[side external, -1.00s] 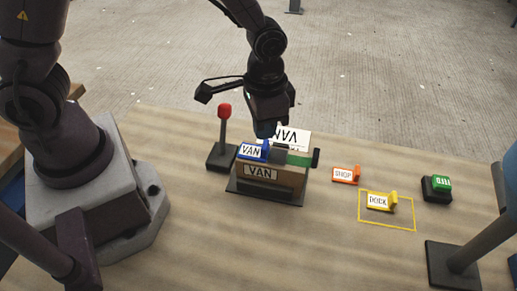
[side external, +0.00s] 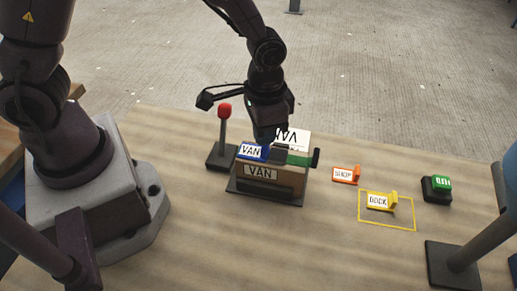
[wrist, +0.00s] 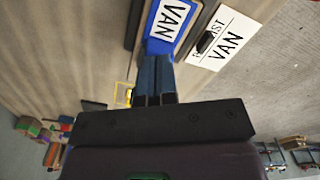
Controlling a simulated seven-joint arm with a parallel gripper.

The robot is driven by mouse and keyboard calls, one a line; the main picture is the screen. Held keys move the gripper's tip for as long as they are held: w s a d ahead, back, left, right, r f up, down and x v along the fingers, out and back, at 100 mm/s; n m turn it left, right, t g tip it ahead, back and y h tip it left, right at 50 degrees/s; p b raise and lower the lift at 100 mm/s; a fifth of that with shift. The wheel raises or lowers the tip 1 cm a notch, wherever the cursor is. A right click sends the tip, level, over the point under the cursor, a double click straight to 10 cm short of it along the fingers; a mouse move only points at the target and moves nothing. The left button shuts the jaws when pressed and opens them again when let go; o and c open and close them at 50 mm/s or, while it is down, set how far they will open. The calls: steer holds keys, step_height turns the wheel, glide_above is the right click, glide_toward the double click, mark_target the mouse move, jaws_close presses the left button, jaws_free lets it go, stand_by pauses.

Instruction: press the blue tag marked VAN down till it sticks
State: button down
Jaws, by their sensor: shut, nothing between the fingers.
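In the wrist view the blue tag (wrist: 168,22) is just beyond my fingertips. My gripper (side external: 266,142) is shut and empty, pointing down at the right part of the blue tag. The fingertips (wrist: 158,62) appear at or very near the tag's end; whether they touch it I cannot tell. A dark block and a green strip (side external: 298,159) sit to the right on the mould's top.
A white VAN card (side external: 294,137) stands behind the mould. A red-topped post (side external: 224,125) stands to its left. An orange SHOP tag (side external: 346,174), a yellow DOCK tag (side external: 381,201) inside a yellow outline and a green-topped button block (side external: 436,189) lie to the right.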

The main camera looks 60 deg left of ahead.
steer(key=shift+f, duration=0.45)
stand_by(0.4)
steer(key=shift+r, duration=3.55)
steer(key=shift+s, duration=0.1)
steer(key=s+a+r+n+t, duration=0.1)
steer(key=s+a+r+t, duration=0.1)
steer(key=s+a+r, duration=0.2)
steer(key=s+a+r+n+t, duration=0.2)
steer(key=s+a+r, duration=0.3)
steer(key=r, duration=0.7)
steer(key=s+t, duration=0.1)
steer(key=s, duration=0.1)
steer(key=shift+s+a+t, duration=0.2)
steer(key=shift+s+t, duration=0.1)
steer(key=shift+s, duration=0.1)
